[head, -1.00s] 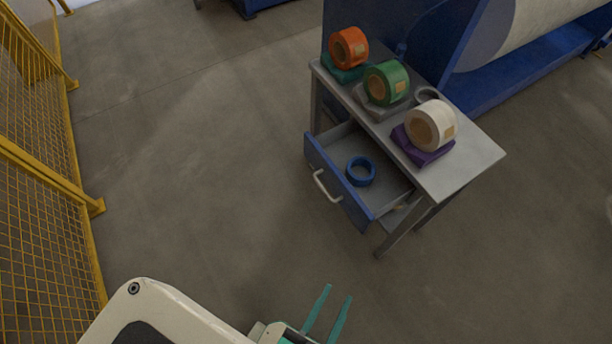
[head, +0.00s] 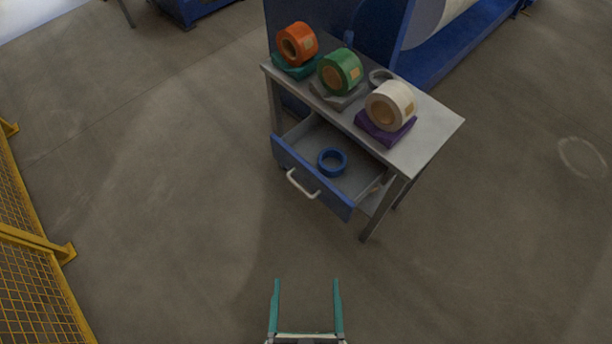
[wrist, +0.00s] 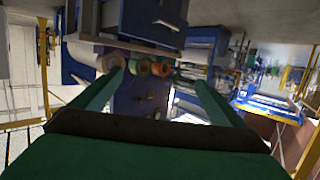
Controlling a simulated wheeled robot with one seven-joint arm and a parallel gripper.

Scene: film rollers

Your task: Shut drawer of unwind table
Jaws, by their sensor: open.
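The unwind table (head: 440,122) is a small grey table right of the middle in the head view. Its blue-fronted drawer (head: 332,193) is pulled out, with a pale bar handle (head: 301,185) on the front. A blue ring (head: 332,161) lies inside the drawer. My gripper (head: 306,282) is open and empty, with two teal fingers, at the bottom of the head view. It is apart from the drawer, on the near side of its front. In the wrist view, the gripper's fingers (wrist: 152,88) frame coloured rolls, and the scene looks upside down.
On the tabletop are an orange roll (head: 297,43), a green roll (head: 340,71) and a white roll (head: 391,105) on coloured blocks, and a grey ring (head: 381,77). A blue machine (head: 425,66) stands behind. A yellow mesh fence (head: 35,240) is at left. Floor before the drawer is clear.

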